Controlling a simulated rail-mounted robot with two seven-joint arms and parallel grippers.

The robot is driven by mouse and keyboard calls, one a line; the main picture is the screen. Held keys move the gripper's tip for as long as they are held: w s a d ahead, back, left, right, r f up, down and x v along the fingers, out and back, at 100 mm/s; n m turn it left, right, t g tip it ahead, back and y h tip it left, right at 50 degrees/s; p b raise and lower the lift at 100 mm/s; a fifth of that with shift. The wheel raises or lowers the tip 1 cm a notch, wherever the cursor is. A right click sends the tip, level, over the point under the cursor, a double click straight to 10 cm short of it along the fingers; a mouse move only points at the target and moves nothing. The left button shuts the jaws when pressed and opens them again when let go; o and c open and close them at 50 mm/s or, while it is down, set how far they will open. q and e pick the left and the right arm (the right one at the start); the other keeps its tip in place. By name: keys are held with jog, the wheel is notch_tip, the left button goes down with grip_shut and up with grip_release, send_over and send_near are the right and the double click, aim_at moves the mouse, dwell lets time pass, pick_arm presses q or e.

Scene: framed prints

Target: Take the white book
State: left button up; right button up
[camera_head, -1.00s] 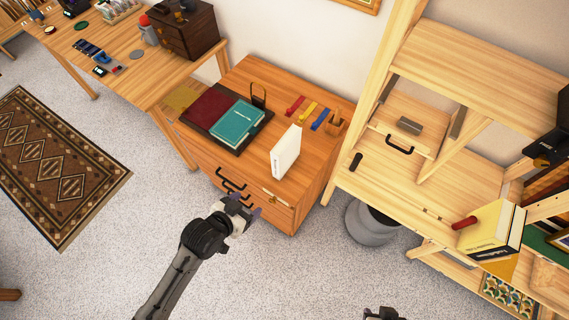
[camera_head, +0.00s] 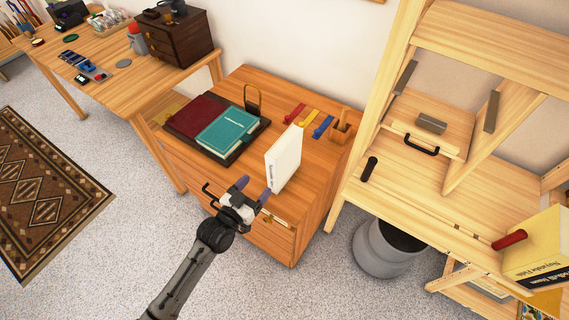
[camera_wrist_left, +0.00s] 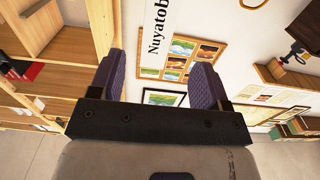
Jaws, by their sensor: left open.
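The white book (camera_head: 285,160) stands upright near the front edge of the wooden drawer cabinet (camera_head: 290,213). My left gripper (camera_head: 254,189) is open, just in front of the book and a little left of it, with its fingers pointing at it. In the left wrist view the book's white spine (camera_wrist_left: 157,33), with black lettering, shows between the two purple fingers of the left gripper (camera_wrist_left: 160,82). The fingers look apart from the book, though the exact gap is hard to tell. My right gripper is not in view.
A teal book (camera_head: 228,133) and a dark red book (camera_head: 193,115) lie on a dark tray left of the white book. Red, yellow and blue items (camera_head: 308,117) lie behind it. A wooden shelf unit (camera_head: 440,190) and grey bin (camera_head: 385,250) stand to the right.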

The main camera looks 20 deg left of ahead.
aim_at(270, 170)
pick_arm(q)
jog(key=b+x, duration=0.1)
jog(key=x, duration=0.4)
jog(key=shift+w+d, duration=0.15)
jog(key=shift+w, duration=0.2)
jog(key=shift+r+b+x, duration=0.2)
jog(key=shift+b+x, duration=0.55)
jog(key=shift+x, duration=1.8)
jog(key=shift+s+d, duration=0.1)
jog(key=shift+c, duration=0.5)
jog(key=c, duration=1.2)
jog(key=shift+r, duration=0.15)
grip_shut()
